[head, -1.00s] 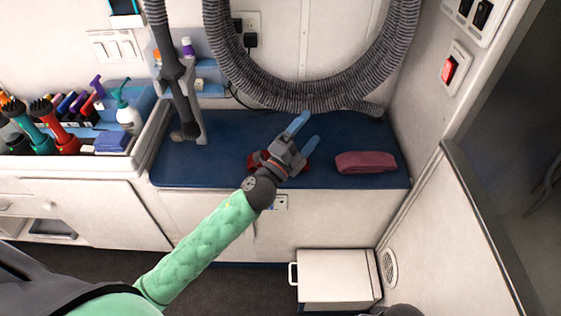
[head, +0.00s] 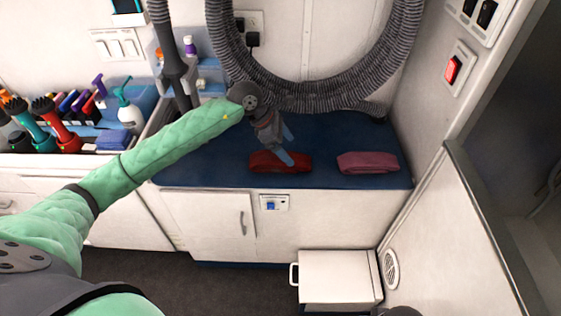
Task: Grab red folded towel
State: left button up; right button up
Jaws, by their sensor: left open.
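The red folded towel (head: 268,164) lies on the blue countertop (head: 215,175), near its front edge. My left gripper (head: 289,147) points down above and at the back of this towel, with its blue fingers apart. One fingertip overlaps the towel in the picture; I cannot tell whether it touches. A pink folded towel (head: 367,162) lies on the same counter to the right, clear of the gripper. My right gripper is not in view.
A thick grey ribbed hose (head: 310,103) loops along the wall close behind my left gripper. A grey hose stand (head: 175,75) is at the left. Brushes and bottles (head: 70,120) fill a tray farther left. A white step box (head: 337,278) stands on the floor.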

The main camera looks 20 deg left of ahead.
aim_at(276, 156)
pick_arm(q)
jog(key=a+y, duration=0.1)
jog(key=a, duration=0.1)
jog(key=w+a+y, duration=0.1)
jog(key=a, duration=0.1)
jog(key=shift+w, duration=0.1)
jog(key=shift+a+f, duration=0.15)
jog(key=shift+a, duration=0.2)
jog(key=shift+p+x, duration=0.45)
jog(key=shift+x, duration=0.8)
jog(key=shift+a+f, duration=0.1)
jog(key=shift+f, duration=0.15)
jog(key=p+x, duration=0.1)
jog(key=x, duration=0.1)
jog(key=p+x, duration=0.1)
jog(key=x, duration=0.1)
jog(key=shift+a+f, duration=0.25)
jog(key=shift+a, duration=0.1)
jog(key=shift+f, duration=0.35)
jog(key=c, duration=1.1)
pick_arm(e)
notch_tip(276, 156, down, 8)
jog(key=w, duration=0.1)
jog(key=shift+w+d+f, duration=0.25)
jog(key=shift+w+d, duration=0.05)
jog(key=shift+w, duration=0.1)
pick_arm(q)
jog(key=shift+r, duration=0.1)
